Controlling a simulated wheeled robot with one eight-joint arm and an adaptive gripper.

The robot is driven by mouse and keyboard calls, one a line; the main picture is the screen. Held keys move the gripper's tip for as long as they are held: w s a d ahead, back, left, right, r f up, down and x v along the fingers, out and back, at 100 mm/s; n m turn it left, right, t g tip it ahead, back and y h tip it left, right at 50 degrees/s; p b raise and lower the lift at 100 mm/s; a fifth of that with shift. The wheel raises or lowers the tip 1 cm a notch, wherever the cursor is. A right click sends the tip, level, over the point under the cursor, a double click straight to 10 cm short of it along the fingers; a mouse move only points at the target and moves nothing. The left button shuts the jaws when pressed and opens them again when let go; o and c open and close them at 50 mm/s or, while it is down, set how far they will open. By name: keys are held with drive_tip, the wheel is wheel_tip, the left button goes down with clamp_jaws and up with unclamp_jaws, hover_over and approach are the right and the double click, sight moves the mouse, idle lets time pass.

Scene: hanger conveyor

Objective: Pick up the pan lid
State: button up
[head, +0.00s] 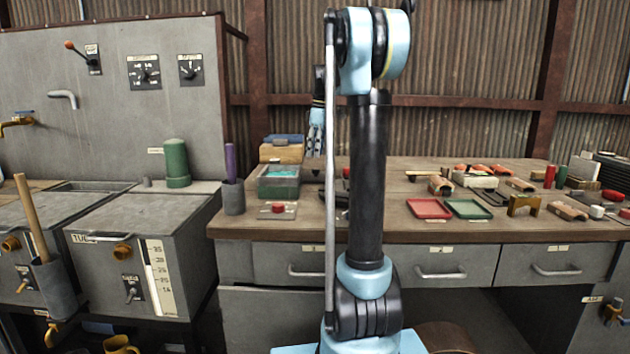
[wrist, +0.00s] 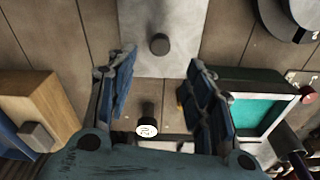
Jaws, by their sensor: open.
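A flat grey metal plate (wrist: 188,22) with a round dark knob (wrist: 160,44) on it looks like the pan lid. It lies on the wooden bench at the top middle of the wrist view. I cannot pick it out in the head view, where my arm covers part of the bench. My gripper (head: 317,152) points down above the back of the bench in the head view. In the wrist view my gripper (wrist: 160,78) has its blue fingers spread with nothing held between them. The knob appears beyond the gap between the fingertips, apart from both.
A wooden box (head: 281,153) and a green container (head: 278,186) with teal contents flank the fingers in the wrist view. A round dark object (wrist: 291,17) lies at its upper right. Red (head: 429,208) and green (head: 467,209) trays stand right of my arm.

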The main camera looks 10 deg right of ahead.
sight(316, 174)
drive_tip(key=shift+w+d+f, duration=0.1)
drive_tip(key=shift+d+f, duration=0.05)
drive_tip(key=shift+f, duration=3.25)
drive_tip(key=c, duration=1.1)
